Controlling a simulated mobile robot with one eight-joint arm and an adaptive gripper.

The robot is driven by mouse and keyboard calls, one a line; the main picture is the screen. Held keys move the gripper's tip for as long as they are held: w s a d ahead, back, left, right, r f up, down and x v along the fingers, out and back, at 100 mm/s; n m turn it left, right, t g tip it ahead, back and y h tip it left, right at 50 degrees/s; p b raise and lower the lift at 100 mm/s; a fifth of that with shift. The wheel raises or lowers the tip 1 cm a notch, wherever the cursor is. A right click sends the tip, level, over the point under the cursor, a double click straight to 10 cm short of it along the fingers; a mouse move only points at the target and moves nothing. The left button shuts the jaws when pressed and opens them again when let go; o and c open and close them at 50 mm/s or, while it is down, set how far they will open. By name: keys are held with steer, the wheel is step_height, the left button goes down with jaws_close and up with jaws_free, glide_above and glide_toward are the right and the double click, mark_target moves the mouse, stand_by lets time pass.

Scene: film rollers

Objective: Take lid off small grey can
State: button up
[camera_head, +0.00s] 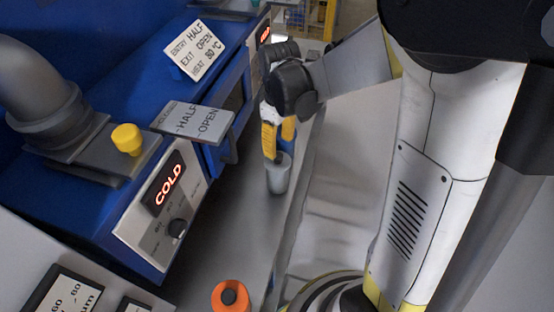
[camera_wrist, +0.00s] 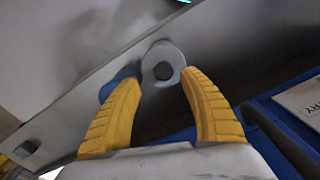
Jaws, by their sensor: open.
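The small grey can (camera_head: 278,180) stands upright on the grey bench strip beside the blue machine in the head view. Its lid has a dark round knob (camera_wrist: 163,71) at the centre, seen from above in the wrist view, with the pale lid (camera_wrist: 167,51) around it. My gripper (camera_head: 278,152) is just over the can, yellow fingers pointing down. In the wrist view my gripper (camera_wrist: 162,78) is open, with one finger to each side of the knob and gaps between. A finger partly hides the can's top in the head view.
The blue machine (camera_head: 88,205) with a COLD display stands close on the left. A HALF/OPEN plate (camera_head: 198,122) juts toward the bench. An orange knobbed object (camera_head: 231,297) is at the near edge. A blue object (camera_wrist: 118,80) lies behind the left finger in the wrist view.

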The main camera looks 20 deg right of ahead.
mark_target(278, 155)
steer(key=f, duration=0.1)
steer(key=f+b, duration=0.1)
steer(key=f, duration=0.1)
steer(key=f+b, duration=0.1)
steer(key=f, duration=0.1)
steer(key=shift+s+a, duration=0.2)
steer(key=shift+a, duration=0.1)
jaws_close()
